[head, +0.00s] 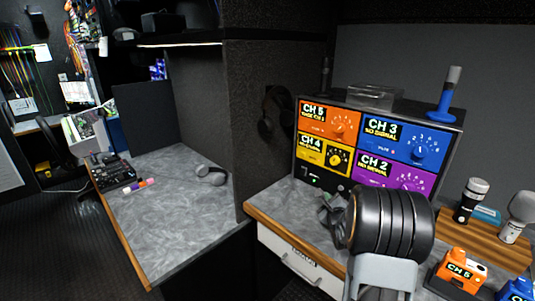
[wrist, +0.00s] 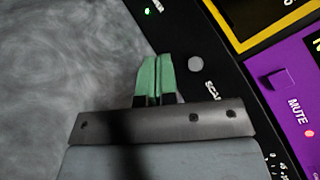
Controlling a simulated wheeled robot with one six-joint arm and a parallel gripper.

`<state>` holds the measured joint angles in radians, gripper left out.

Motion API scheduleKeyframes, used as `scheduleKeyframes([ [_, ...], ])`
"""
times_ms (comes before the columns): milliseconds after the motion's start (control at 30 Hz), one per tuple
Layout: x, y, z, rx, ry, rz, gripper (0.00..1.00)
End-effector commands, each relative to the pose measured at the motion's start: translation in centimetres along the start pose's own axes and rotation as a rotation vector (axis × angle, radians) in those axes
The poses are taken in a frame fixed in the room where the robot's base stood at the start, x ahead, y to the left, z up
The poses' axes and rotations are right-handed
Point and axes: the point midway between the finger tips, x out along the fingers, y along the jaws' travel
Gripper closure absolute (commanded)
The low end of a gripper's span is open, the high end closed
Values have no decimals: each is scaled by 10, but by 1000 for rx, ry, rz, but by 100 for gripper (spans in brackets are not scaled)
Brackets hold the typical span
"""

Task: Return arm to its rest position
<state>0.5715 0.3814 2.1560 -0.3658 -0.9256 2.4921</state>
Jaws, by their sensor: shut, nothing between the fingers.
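My gripper (wrist: 157,78) shows in the wrist view with its two green fingertips pressed together and nothing between them. It is close to the black lower edge of the channel panel, beside a round grey button (wrist: 195,64). I cannot tell whether the fingertips touch the panel. In the head view my dark ribbed arm (head: 391,222) stands in front of the panel's lower right, and the gripper is mostly hidden around its left side. The channel panel (head: 326,150) has orange, blue, yellow and purple sections with dials.
A wooden rack (head: 456,227) with microphones stands right of my arm, with orange (head: 458,270) and blue (head: 517,290) boxes in front. A blue-based object (head: 446,100) and a clear box (head: 372,94) sit atop the panel. A dark partition (head: 235,120) separates the left desk (head: 180,225), largely clear.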

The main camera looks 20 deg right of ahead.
Motion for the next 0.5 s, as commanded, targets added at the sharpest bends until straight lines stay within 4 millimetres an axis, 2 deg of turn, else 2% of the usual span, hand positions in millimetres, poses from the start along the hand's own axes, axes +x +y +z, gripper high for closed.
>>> scheduleKeyframes([
  [133,-1,-1,7,-41,11,13,100],
  [267,-9,0,31,-226,57,79,100],
  [367,-25,4,59,-474,104,187,100],
  [500,-65,15,100,-885,115,409,100],
])
